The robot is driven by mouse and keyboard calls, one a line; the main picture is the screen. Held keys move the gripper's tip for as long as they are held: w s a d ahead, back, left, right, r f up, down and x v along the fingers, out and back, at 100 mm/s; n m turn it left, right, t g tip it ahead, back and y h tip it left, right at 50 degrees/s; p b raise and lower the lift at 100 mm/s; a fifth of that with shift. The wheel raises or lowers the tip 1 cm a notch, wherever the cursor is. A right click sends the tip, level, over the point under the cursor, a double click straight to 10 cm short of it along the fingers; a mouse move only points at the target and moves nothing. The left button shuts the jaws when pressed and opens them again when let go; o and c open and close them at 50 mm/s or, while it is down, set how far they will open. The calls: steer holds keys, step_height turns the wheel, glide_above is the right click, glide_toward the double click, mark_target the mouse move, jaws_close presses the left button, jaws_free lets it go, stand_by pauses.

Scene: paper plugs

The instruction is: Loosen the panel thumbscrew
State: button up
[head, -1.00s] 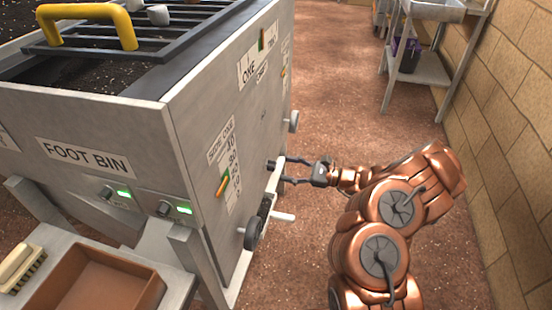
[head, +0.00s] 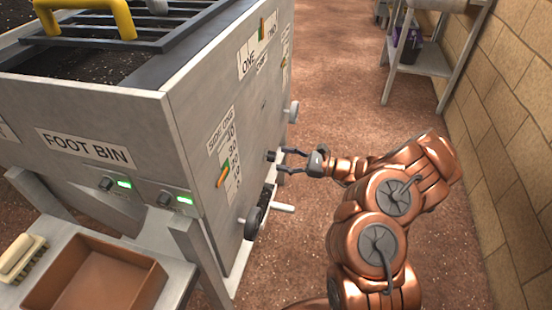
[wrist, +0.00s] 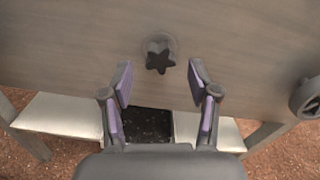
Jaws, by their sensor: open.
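The panel thumbscrew (wrist: 160,58) is a dark, star-shaped knob on a round collar, set in the grey side panel (wrist: 90,40). In the wrist view it lies ahead of my gripper (wrist: 160,85), between and just beyond the two fingertips. My gripper is open and empty, with purple pads facing each other. In the head view my gripper (head: 282,161) reaches left toward the panel, its fingertips close to the small dark thumbscrew (head: 270,156). I cannot tell whether a finger touches it.
A black handwheel (head: 254,222) with a pale handle sits below on the same panel; a wheel also shows at right in the wrist view (wrist: 308,97). Another knob (head: 293,110) is farther back. Open floor (head: 345,80) lies right of the machine, before a brick wall (head: 505,150).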

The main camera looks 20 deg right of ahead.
steer(key=shift+b+x, duration=0.65)
steer(key=shift+x, duration=0.75)
steer(key=c, duration=1.1)
steer(key=o, duration=1.1)
steer(key=shift+d, duration=0.15)
steer(key=shift+p+v, duration=0.75)
steer(key=shift+v, duration=1.2)
